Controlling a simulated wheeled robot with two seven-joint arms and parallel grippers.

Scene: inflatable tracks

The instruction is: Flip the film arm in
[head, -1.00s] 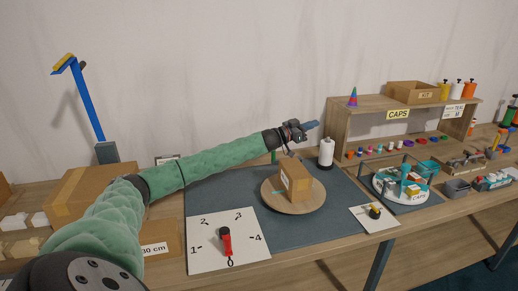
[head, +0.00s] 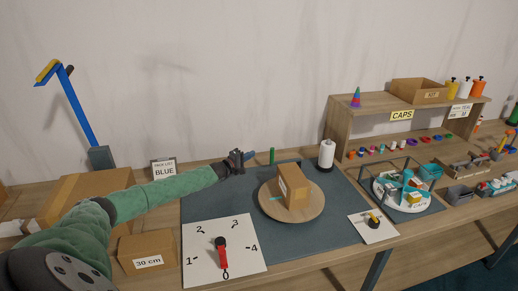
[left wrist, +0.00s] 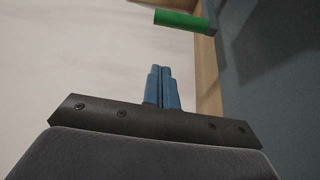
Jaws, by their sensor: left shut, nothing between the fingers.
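My left gripper (head: 250,155) is shut and empty above the back edge of the dark mat. A short upright green post (head: 272,156) stands just to its right, apart from the fingers. The post also shows in the left wrist view (left wrist: 181,19), beyond the blue fingertips (left wrist: 161,85). A white roll (head: 327,153) stands upright on a dark base further right. A cardboard box (head: 293,185) sits on a round wooden turntable (head: 275,208) in front. I cannot tell which part is the film arm. My right gripper is not in view.
A numbered white card (head: 205,268) with a red lever (head: 222,252) lies at the front. A small card with a black and yellow knob (head: 374,220) lies right of the turntable. A wooden shelf (head: 370,112) stands behind, right. Mat around the turntable is mostly clear.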

